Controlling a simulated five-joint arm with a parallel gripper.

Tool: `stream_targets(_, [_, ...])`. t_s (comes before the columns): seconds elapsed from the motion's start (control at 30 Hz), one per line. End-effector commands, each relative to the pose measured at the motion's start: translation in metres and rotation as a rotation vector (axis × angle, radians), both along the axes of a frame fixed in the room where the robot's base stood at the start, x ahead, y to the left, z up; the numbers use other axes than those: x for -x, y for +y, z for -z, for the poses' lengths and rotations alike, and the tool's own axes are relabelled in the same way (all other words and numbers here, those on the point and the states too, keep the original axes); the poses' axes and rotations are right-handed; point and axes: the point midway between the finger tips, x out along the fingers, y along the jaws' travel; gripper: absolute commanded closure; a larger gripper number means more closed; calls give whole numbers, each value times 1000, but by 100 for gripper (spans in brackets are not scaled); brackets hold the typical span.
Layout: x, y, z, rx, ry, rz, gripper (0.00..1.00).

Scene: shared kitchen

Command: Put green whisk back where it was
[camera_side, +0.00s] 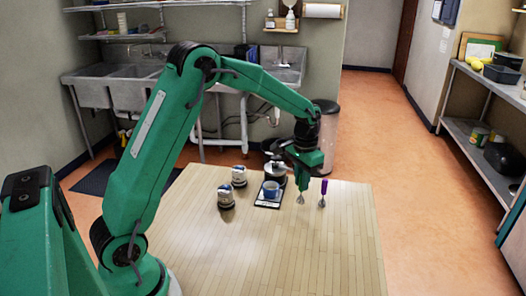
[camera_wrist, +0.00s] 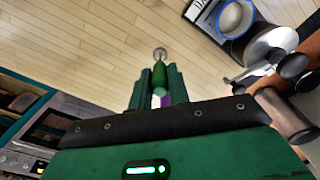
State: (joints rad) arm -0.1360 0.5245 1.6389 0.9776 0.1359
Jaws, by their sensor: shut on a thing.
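The green whisk (camera_wrist: 160,72) is between the fingers of my gripper (camera_wrist: 160,85) in the wrist view, its wire head pointing away from me. In the side view my gripper (camera_side: 302,178) points down, and only the whisk's metal lower end (camera_side: 300,199) shows clearly below it. The whisk is roughly upright; I cannot tell whether its tip touches the table. A purple whisk (camera_side: 323,188) stands upright close to the right of it. A purple patch (camera_wrist: 166,100) shows between the finger bases in the wrist view.
Two jars (camera_side: 239,177) (camera_side: 226,197) are farther left. The wooden table (camera_side: 290,255) is clear in front and at right.

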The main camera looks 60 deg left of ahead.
Motion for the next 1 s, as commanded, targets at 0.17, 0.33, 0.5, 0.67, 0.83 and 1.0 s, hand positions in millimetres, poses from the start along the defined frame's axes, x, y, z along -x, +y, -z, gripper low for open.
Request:
stream_targets(0.17, [0, 1, 1, 0, 0, 0, 100])
stream_targets(0.33, [0, 0, 13, 0, 3, 0, 100])
stream_targets(0.5, [0, 0, 32, 0, 3, 0, 100])
stream_targets(0.67, [0, 0, 40, 0, 1, 0, 100])
stream_targets(0.83, [0, 0, 41, 0, 0, 0, 100])
stream_targets(1.0, [0, 0, 42, 0, 1, 0, 100])
